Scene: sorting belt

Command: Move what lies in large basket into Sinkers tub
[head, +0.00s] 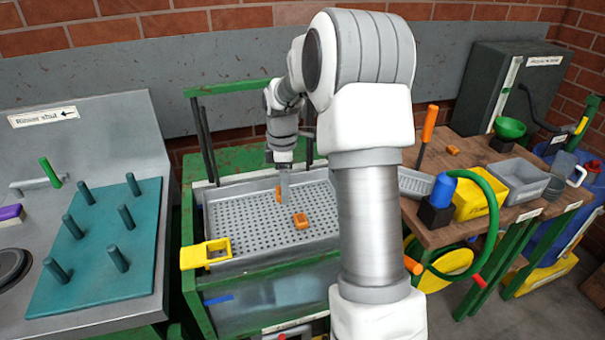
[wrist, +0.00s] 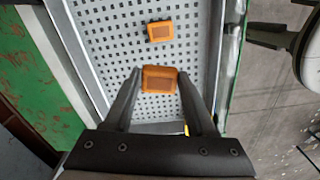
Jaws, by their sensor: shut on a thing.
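The large basket (head: 225,222) is a grey perforated tray with a yellow handle, left of centre in the head view. Its perforated floor also fills the middle of the wrist view (wrist: 112,58). My gripper (head: 281,196) is over the basket, pointing down, shut on an orange block (wrist: 159,79) between its fingertips. Whether this block touches the floor, I cannot tell. A second orange block (head: 301,221) lies loose on the basket floor, and shows beyond the fingertips in the wrist view (wrist: 159,31). I cannot read which tub is Sinkers.
On the wooden bench at right are a yellow tub (head: 472,204), a grey tub (head: 521,180), a small perforated grey basket (head: 416,184) and another orange block (head: 453,150). A green hoop (head: 497,215) and an orange-handled tool (head: 429,124) stand up there. A teal pegboard (head: 95,265) is at left.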

